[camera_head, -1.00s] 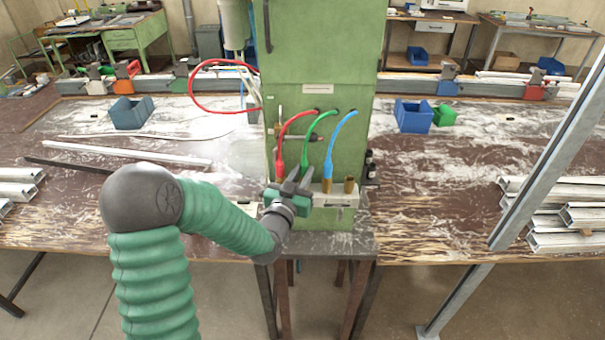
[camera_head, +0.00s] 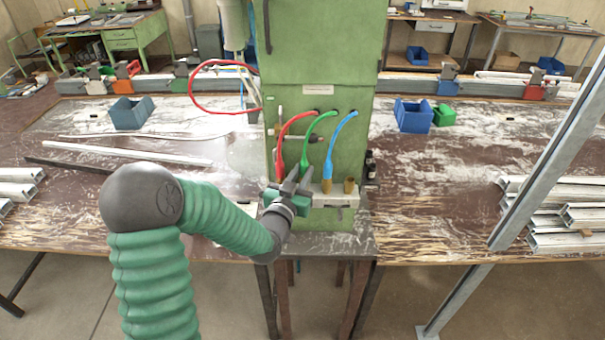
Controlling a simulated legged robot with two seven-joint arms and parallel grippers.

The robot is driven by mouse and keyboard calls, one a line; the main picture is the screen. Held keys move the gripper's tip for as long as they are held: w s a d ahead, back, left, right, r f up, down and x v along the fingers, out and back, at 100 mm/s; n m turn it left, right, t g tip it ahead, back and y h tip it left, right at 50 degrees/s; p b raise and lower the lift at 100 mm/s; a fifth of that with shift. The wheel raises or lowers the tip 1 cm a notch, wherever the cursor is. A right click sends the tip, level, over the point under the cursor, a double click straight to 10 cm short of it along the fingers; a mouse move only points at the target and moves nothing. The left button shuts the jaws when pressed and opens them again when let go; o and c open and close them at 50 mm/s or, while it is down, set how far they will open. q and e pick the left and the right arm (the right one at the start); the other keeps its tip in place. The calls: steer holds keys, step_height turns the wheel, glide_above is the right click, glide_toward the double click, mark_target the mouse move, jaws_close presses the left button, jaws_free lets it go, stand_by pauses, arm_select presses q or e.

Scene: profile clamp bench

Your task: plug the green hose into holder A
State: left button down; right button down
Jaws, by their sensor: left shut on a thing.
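The green hose (camera_head: 307,148) arcs out of the green cabinet front and hangs down to my left gripper (camera_head: 298,181). My left gripper is shut on its lower end, just above the pale holder block (camera_head: 336,199). The fingers hide the hose tip and the left part of the block, so I cannot tell whether the tip is in a socket. The blue hose (camera_head: 329,155) ends at a brass socket (camera_head: 327,187). A second brass socket (camera_head: 349,186) to its right stands empty. The red hose (camera_head: 280,150) hangs left of the green one. No holder letters are readable.
The green cabinet (camera_head: 320,60) stands right behind the hoses. A blue bin (camera_head: 413,116) and a small green bin (camera_head: 444,115) sit to the right, a grey-blue bin (camera_head: 131,113) to the left. Metal profiles (camera_head: 560,215) are stacked at the right, behind a slanted post (camera_head: 540,165).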

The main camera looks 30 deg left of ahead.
arm_select(q)
steer(key=shift+r, duration=0.4)
steer(key=shift+r, duration=0.15)
steer(key=shift+r+p, duration=1.35)
steer(key=shift+r, duration=0.05)
steer(key=p, duration=0.7)
glide_toward(303, 160)
steer(key=shift+w+d, duration=1)
